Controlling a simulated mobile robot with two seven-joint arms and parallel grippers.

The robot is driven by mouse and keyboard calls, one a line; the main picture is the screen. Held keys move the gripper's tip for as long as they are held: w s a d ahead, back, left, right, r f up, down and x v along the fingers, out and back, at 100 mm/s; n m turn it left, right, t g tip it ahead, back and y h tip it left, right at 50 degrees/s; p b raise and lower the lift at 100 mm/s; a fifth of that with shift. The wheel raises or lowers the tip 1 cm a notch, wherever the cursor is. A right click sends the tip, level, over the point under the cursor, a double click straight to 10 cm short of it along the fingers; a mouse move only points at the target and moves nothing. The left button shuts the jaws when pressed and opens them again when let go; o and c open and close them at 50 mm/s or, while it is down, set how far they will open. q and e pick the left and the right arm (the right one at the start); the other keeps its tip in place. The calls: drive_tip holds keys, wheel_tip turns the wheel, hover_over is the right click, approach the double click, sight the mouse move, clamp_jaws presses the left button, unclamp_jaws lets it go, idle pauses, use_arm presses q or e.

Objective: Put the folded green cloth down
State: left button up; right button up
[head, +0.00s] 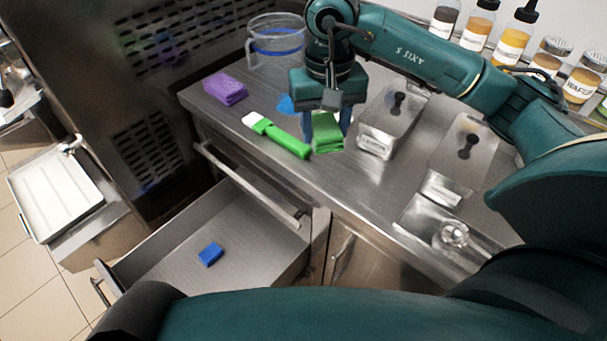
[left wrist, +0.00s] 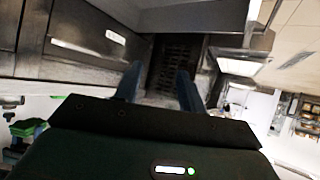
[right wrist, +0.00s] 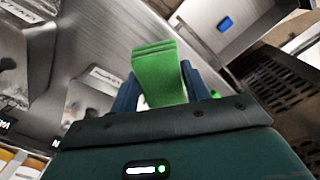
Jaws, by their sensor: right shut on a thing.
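The folded green cloth (head: 326,134) is between the fingers of my right gripper (head: 328,122), over the steel counter (head: 370,190). In the right wrist view the cloth (right wrist: 160,72) sticks out past the fingers of my right gripper (right wrist: 158,90), which are shut on it. I cannot tell whether its lower edge touches the counter. My left gripper (left wrist: 158,85) shows in the left wrist view with its fingers apart and nothing between them. It is not seen in the head view.
Steel lidded containers (head: 388,125) stand to the right. An open drawer (head: 180,245) below holds a blue block (head: 211,254).

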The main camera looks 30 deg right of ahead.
drive_tip(key=shift+w+d+r+m+b, duration=0.15)
drive_tip(key=shift+d+m+b, duration=0.2)
drive_tip(key=shift+d, duration=0.3)
drive_tip(key=shift+w+d+m+b, duration=0.1)
drive_tip(key=shift+d+m+b, duration=0.25)
drive_tip(key=shift+d, duration=0.4)
hover_over(332, 167)
wheel_tip(332, 167, down, 4)
drive_tip(key=shift+d+f, duration=0.1)
drive_tip(key=shift+f, duration=0.1)
wheel_tip(332, 167, down, 5)
use_arm(q)
drive_tip(key=shift+w+d+f, duration=0.1)
drive_tip(key=shift+d+f, duration=0.15)
drive_tip(key=shift+d, duration=0.15)
drive_tip(key=shift+f, duration=0.15)
use_arm(e)
drive_tip(key=shift+f+b, duration=0.25)
drive_tip(key=shift+b, duration=0.1)
drive_tip(key=o, duration=1)
drive_tip(key=shift+r, duration=0.1)
